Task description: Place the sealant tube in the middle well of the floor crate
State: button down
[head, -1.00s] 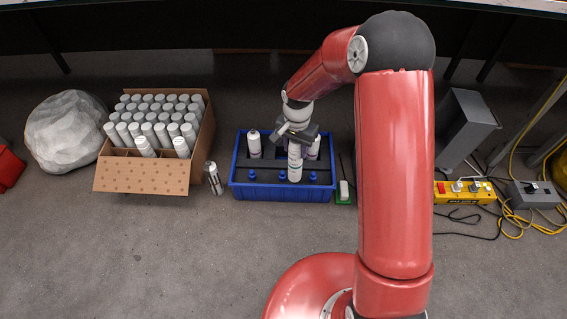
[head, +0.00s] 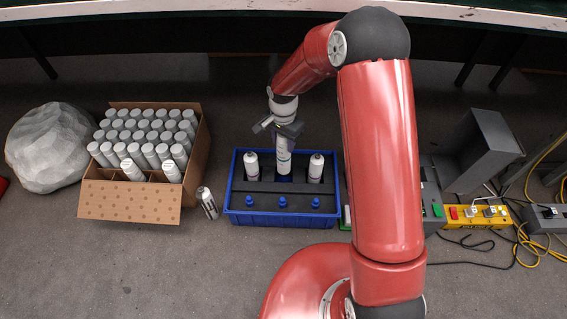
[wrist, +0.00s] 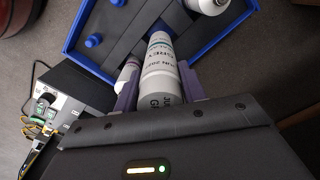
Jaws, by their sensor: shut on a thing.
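The white sealant tube (head: 284,158) hangs upright in my gripper (head: 284,140), over the middle of the blue floor crate (head: 285,219). Its lower end is at or over the middle well, between two standing tubes; I cannot tell how deep it sits. In the wrist view the tube (wrist: 160,68) is between the purple fingers of my gripper (wrist: 157,88), which is shut on it. Part of the crate (wrist: 75,42) shows beyond it.
White tubes stand in the left well (head: 251,166) and right well (head: 316,169). Blue caps (head: 282,202) line the crate's front. A loose tube (head: 207,203) and a cardboard box (head: 130,201) of tubes are left. A yellow power strip (head: 480,216) is right.

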aim_at(283, 156)
notch_tip(283, 156, down, 7)
jog(key=shift+r+b, duration=0.1)
jog(key=shift+b, duration=0.35)
jog(key=shift+f+b, duration=0.55)
jog(key=shift+f, duration=0.05)
jog(key=c, duration=0.8)
grip_release()
